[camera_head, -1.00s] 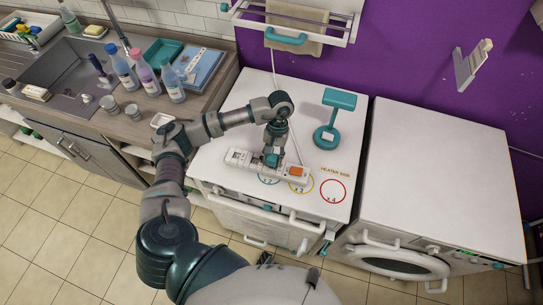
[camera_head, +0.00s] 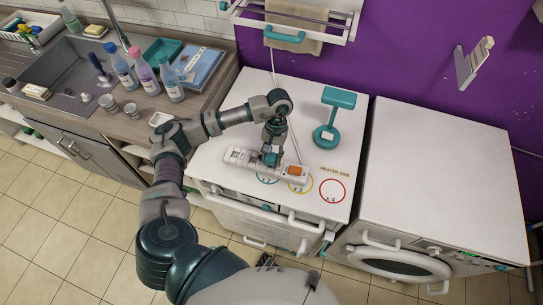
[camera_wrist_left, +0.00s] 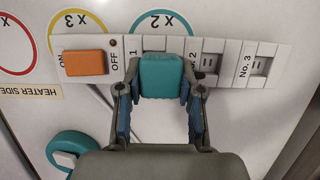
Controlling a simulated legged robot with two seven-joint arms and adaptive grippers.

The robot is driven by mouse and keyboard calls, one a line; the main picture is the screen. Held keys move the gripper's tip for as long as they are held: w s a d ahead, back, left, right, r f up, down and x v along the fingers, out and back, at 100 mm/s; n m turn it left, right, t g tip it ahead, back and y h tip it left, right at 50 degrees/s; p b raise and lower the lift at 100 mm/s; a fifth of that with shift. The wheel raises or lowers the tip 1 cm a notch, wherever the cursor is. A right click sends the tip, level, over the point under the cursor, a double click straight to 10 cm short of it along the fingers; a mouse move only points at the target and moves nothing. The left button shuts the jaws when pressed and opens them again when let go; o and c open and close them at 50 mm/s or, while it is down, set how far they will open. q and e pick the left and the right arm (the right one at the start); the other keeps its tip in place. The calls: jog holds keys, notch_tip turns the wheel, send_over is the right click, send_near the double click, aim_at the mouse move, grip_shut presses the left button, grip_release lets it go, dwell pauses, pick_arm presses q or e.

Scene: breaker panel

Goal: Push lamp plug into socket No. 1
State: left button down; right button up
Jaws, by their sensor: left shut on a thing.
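The white power strip (camera_head: 239,156) lies on the left white-topped appliance. In the left wrist view the strip (camera_wrist_left: 287,55) shows an orange switch, an OFF label and labels 1, 2 and No. 3. My left gripper (camera_head: 271,158) is over the strip. In the wrist view its fingers (camera_wrist_left: 162,95) are shut on the teal plug (camera_wrist_left: 163,76), one on each side. The plug is over the place just right of label 1 and covers socket No. 1. How deep it sits cannot be told. The teal lamp (camera_head: 338,99) stands behind and right of the strip.
A white cord runs down the wall towards the strip. Coloured circles and a HEATER SIDE label (camera_head: 335,171) mark the appliance top. A second white appliance (camera_head: 440,170) with a clear top is at right. A sink counter with bottles is at left.

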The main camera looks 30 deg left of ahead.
pick_arm(q)
jog(key=shift+d+r, duration=0.1)
jog(key=shift+d, duration=0.25)
jog(key=shift+a+f+b, duration=0.2)
jog(key=shift+a+b, duration=0.1)
jog(key=shift+a, duration=0.3)
jog(key=shift+d+r, duration=0.15)
jog(key=shift+d, duration=0.35)
jog(key=shift+a+f+b, duration=0.4)
jog(key=shift+f+b, duration=0.2)
jog(key=shift+f, duration=0.1)
jog(key=shift+d+r, duration=0.1)
jog(key=shift+d, duration=0.1)
